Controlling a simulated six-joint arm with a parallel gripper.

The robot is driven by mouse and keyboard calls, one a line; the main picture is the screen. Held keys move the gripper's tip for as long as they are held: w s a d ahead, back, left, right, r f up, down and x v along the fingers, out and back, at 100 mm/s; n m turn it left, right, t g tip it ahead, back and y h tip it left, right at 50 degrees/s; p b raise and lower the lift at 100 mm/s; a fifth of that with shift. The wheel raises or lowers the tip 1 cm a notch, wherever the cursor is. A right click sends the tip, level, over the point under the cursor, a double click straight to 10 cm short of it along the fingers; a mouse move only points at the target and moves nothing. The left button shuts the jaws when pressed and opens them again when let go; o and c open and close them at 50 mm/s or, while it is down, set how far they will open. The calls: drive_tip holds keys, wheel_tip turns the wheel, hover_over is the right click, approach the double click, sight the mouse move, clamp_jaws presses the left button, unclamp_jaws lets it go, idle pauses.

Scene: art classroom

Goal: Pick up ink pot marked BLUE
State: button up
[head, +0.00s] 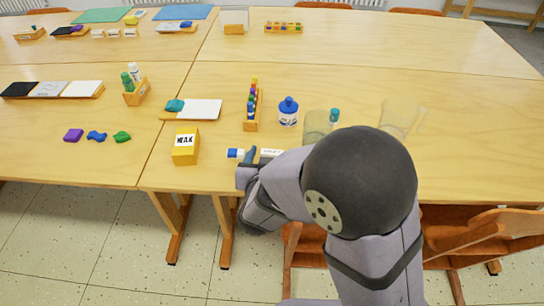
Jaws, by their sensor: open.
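A small round pot with a blue lid and a white label (288,112) stands upright near the middle of the near table. Its lettering is too small to read, so I cannot tell if it is the ink pot marked BLUE. My gripper (250,157) is low over the table's front edge, left of my large dark arm joint and mostly hidden by my arm. It is open, below and left of the pot and apart from it. A white tube with a blue cap (235,153) lies beside the gripper; whether they touch is unclear.
A wooden rack of coloured bottles (252,110) stands left of the pot. A clear glass (316,124) and another clear glass (397,118) stand right of it. A yellow box (185,147) is at the left. The table's right side is clear.

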sight(272, 152)
drive_tip(key=shift+x, duration=0.9)
drive_tip(key=c, duration=1.1)
drive_tip(key=shift+r, duration=0.1)
wheel_tip(272, 152, up, 10)
drive_tip(key=p, duration=0.3)
drive_tip(key=shift+p, duration=0.3)
